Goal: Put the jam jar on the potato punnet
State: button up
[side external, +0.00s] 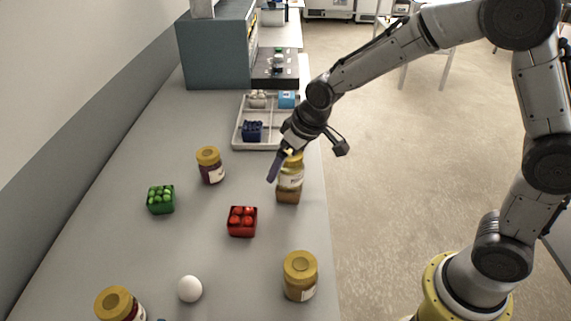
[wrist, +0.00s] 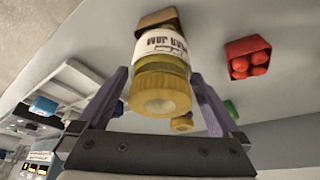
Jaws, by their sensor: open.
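The jam jar (side external: 291,180) has a yellow lid and a white label reading "JAM" in the wrist view (wrist: 160,44). It looks upright on a small brown box-like base, apparently the potato punnet (side external: 288,197), which also shows beyond the jar in the wrist view (wrist: 157,18). The punnet's contents are hidden by the jar. My gripper (side external: 279,168) is open at the jar's lid end. In the wrist view its purple fingers (wrist: 162,92) stand on either side of the jar, with visible gaps.
Other yellow-lidded jars stand at back left (side external: 209,166), front right (side external: 300,276) and front left (side external: 118,303). A red punnet (side external: 242,222), a green punnet (side external: 160,200) and a white ball (side external: 189,289) are on the counter. A divided tray (side external: 238,140) lies behind.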

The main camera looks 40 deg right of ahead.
aim_at(301, 168)
jog(key=v, duration=1)
jog(key=shift+r, duration=0.25)
jog(key=shift+s+r, duration=0.35)
jog(key=shift+r, duration=0.25)
jog(key=s+d+m, duration=0.1)
jog(key=s+d, duration=0.2)
jog(key=s, duration=0.8)
jog(key=s+d+t, duration=0.1)
jog(key=s+d, duration=0.2)
jog(key=s, duration=0.8)
jog(key=shift+s+d+m+h, duration=0.25)
jog(key=shift+m+h, duration=0.15)
